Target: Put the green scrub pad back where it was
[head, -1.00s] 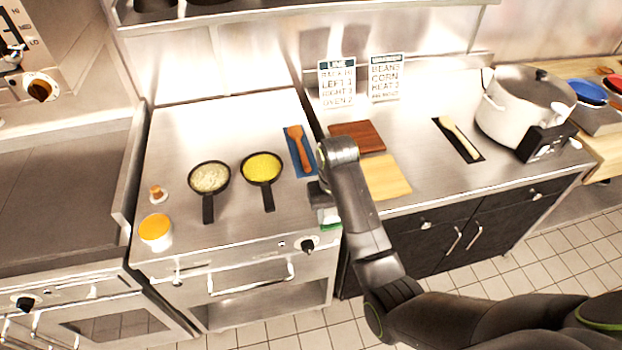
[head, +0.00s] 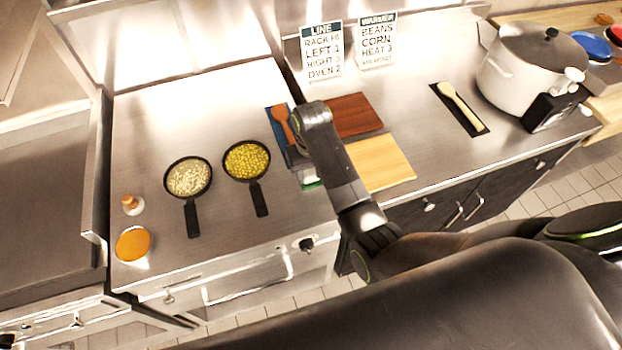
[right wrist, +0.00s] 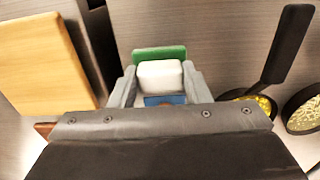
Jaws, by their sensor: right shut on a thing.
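The green scrub pad (right wrist: 160,53) is a green layer with a white block (right wrist: 160,75) against it. My right gripper (right wrist: 161,82) is shut on it, one finger on each side of the white block. In the head view the pad (head: 313,186) shows only as a small green and white patch below my right gripper (head: 303,168), left of the light cutting board. The wrist hides part of it, and I cannot tell whether it touches the steel top. A blue mat (head: 273,114) with a wooden spatula (head: 282,122) lies just behind. My left gripper is not in view.
Two pans, one pale-filled (head: 188,178) and one yellow-filled (head: 246,160), sit left of the gripper. A light cutting board (head: 385,165) and a dark one (head: 355,115) lie to its right. A large pot (head: 515,75) stands far right.

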